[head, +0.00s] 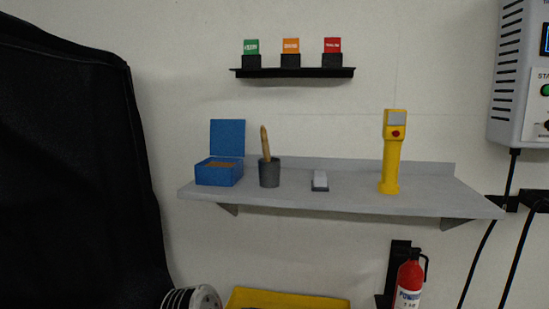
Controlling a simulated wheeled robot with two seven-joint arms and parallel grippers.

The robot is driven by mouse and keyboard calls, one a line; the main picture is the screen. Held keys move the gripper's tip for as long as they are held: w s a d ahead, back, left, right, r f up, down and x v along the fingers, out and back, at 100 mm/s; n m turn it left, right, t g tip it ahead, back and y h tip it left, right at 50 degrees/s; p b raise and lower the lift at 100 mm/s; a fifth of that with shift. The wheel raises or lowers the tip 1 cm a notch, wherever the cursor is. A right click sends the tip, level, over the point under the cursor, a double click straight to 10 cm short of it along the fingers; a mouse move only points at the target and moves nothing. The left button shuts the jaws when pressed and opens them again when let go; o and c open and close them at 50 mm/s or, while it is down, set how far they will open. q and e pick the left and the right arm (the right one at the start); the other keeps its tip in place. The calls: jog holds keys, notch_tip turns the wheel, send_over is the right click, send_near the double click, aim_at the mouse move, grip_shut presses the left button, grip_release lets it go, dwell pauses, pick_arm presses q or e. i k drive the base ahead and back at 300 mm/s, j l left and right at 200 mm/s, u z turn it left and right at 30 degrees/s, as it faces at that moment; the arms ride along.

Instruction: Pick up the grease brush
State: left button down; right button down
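The grease brush (265,142) stands in a dark grey cup (269,174) on the grey wall shelf (345,196). Its tan wooden handle sticks up out of the cup and leans slightly left. Its lower end is hidden inside the cup. Neither of my grippers shows in the head view.
On the shelf, an open blue box (219,174) stands left of the cup; a small grey-white block (320,180) and a yellow handheld device (391,155) stand right. A black cover (75,180) fills the left. A fire extinguisher (409,279) and yellow object (288,298) are below.

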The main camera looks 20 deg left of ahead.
aim_at(266, 150)
jog(key=u, duration=0.75)
